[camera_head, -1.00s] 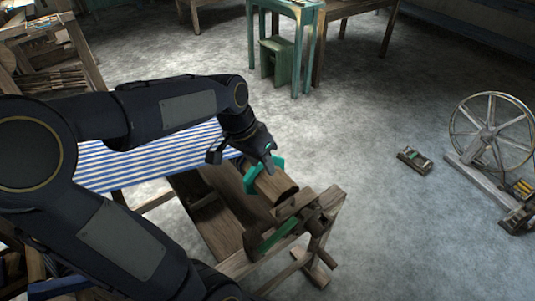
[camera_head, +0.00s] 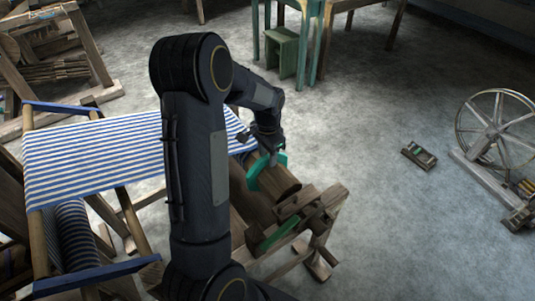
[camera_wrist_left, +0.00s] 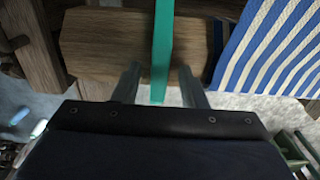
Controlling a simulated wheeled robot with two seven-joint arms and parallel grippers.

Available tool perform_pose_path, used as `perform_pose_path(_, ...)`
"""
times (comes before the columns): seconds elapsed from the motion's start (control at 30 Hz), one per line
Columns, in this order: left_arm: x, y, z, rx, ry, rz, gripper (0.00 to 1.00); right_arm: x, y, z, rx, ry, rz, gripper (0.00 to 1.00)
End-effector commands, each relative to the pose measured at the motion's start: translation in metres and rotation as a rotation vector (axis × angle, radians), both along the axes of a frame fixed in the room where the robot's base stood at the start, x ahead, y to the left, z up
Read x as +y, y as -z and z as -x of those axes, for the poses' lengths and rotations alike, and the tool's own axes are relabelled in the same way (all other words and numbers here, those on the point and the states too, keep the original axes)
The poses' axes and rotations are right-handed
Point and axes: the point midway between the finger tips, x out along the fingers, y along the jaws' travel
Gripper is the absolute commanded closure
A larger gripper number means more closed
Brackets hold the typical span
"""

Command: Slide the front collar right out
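A teal-green plate, apparently a collar (camera_head: 266,171), stands across the thick wooden beam (camera_head: 277,186) of the loom in the head view. Its edge also shows as a teal bar (camera_wrist_left: 163,45) in the left wrist view, across the brown beam (camera_wrist_left: 100,42). My left gripper (camera_head: 268,147) is at the upper edge of this plate. In the left wrist view its two fingers (camera_wrist_left: 161,88) are apart, one on each side of the teal bar, with gaps visible. A second green piece (camera_head: 276,234) sits lower on the loom's end frame. I cannot tell which is the front one. My right gripper is out of view.
The wooden end frame (camera_head: 325,203) stands right of the beam. A spinning wheel (camera_head: 495,130) and a small box (camera_head: 419,156) are on the right. The floor between is clear.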

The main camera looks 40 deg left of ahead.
Motion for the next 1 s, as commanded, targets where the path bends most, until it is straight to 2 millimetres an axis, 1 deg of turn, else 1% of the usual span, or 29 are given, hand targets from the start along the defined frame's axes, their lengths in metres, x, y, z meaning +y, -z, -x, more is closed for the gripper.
perform_pose_path(0.1,0.000,0.005,0.001,0.001,0.000,0.001,0.62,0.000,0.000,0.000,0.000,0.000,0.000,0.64)
perform_pose_path(0.3,0.000,0.005,0.000,0.001,0.000,0.001,0.62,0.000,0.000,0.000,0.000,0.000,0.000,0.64)
perform_pose_path(0.37,0.000,0.005,0.000,0.000,0.000,0.001,0.68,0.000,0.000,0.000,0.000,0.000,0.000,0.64)
perform_pose_path(0.6,0.000,0.004,0.000,0.000,0.000,0.001,1.00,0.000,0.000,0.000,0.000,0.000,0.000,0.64)
perform_pose_path(0.87,-0.001,0.004,0.000,0.000,0.000,0.001,1.00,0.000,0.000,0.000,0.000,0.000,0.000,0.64)
perform_pose_path(0.93,-0.008,0.005,0.002,0.000,0.003,0.002,1.00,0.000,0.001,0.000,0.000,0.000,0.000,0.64)
perform_pose_path(1.0,-0.021,0.005,0.005,-0.001,0.005,0.002,1.00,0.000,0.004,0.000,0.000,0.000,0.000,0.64)
